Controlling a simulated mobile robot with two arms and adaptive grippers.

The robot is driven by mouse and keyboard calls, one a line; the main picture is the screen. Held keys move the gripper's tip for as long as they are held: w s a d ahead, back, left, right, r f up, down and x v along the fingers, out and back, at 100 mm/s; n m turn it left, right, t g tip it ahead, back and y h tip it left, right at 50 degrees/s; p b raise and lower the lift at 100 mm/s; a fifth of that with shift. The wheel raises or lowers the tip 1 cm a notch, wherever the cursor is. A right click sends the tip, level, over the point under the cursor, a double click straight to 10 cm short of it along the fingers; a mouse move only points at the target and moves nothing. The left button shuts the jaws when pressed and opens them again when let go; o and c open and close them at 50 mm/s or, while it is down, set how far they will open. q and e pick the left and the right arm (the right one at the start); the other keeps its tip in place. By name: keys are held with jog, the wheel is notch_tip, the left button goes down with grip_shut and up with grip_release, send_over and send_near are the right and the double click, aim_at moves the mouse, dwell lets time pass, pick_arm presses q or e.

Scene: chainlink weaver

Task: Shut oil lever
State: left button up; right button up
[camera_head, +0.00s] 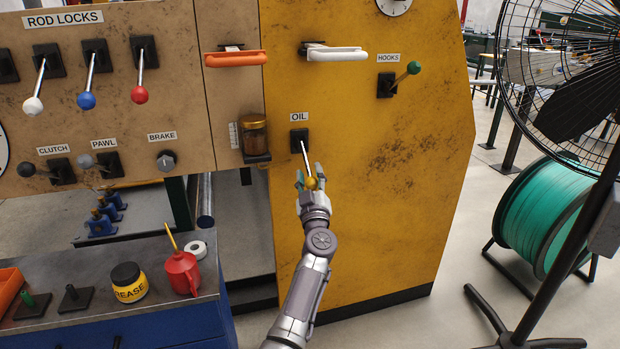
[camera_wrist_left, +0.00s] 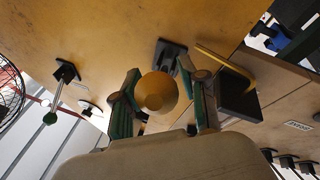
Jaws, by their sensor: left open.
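The oil lever (camera_head: 306,158) sits on a black base plate under the OIL label on the yellow panel. Its rod points downward and outward and ends in a yellow knob (camera_head: 311,184). My left gripper (camera_head: 309,178) reaches up to the knob from below, with its fingers open around it. In the left wrist view the knob (camera_wrist_left: 156,91) shows between the two green-padded fingers of the left gripper (camera_wrist_left: 161,88), and the black lever base (camera_wrist_left: 170,55) is behind it. Whether either finger touches the knob I cannot tell. My right gripper is not in view.
An oil jar (camera_head: 253,136) on a bracket is left of the lever. The hooks lever (camera_head: 400,77) with a green knob is up right, and a white handle (camera_head: 335,53) is above. A bench with a red oil can (camera_head: 181,273) stands at lower left. A fan (camera_head: 575,90) stands right.

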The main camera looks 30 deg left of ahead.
pick_arm(q)
jog(key=c, duration=0.8)
jog(key=shift+f, duration=0.1)
grip_shut()
jog(key=shift+f, duration=0.1)
